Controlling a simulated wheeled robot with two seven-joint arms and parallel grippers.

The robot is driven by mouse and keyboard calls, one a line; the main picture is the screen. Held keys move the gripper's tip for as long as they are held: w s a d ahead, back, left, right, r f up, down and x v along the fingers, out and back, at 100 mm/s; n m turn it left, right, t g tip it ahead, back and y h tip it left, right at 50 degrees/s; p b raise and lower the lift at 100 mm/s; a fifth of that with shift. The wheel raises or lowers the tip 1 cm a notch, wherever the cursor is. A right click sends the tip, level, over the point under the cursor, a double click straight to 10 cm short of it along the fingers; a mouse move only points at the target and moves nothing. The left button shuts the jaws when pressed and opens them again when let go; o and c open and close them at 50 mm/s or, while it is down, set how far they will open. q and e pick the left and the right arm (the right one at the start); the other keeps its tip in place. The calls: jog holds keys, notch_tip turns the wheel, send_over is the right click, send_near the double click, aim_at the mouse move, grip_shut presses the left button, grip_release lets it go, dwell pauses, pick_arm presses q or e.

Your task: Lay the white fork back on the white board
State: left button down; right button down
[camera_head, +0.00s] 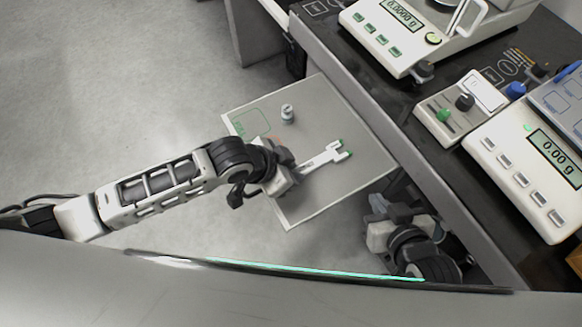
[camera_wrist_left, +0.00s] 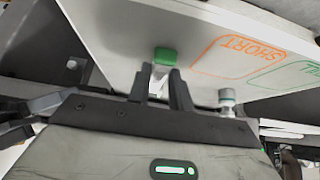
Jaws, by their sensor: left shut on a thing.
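The white fork (camera_head: 322,158) has a two-pronged end with green marks, pointing right in the head view. My left gripper (camera_head: 284,178) is shut on the fork's handle end. In the left wrist view, the fork (camera_wrist_left: 158,82) sits between the two dark fingers (camera_wrist_left: 160,90), with a green tip beyond them. The pale board (camera_head: 305,205) lies beneath the fork. I cannot tell whether the fork touches it. An orange outline marked SHORT (camera_wrist_left: 238,57) shows on the board in the wrist view. My right gripper (camera_head: 380,222) is at the lower right, its fingers unclear.
A small metal weight (camera_head: 287,115) stands on the board, behind the fork. A dark bench (camera_head: 400,110) with a balance (camera_head: 400,35) and another scale (camera_head: 520,170) runs along the right. A green outline (camera_head: 252,122) marks the board's far left corner. Open floor lies left.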

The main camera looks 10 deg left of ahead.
pick_arm(q)
jog(key=c, duration=1.3)
grip_release()
jog(key=shift+o, duration=0.2)
jog(key=s+a+r+n+t+h+p, duration=0.2)
jog(key=s+a+r, duration=0.1)
jog(key=r, duration=0.7)
jog(key=s+a+f+n+t+y, duration=0.3)
jog(key=a+f+n+t+y, duration=0.1)
jog(key=a+f+n, duration=0.2)
jog(key=shift+s+a+f+y, duration=0.15)
jog(key=shift+a+f+y, duration=0.15)
jog(key=shift+a+f, duration=0.7)
jog(key=shift+a+r, duration=0.2)
jog(key=shift+r, duration=0.05)
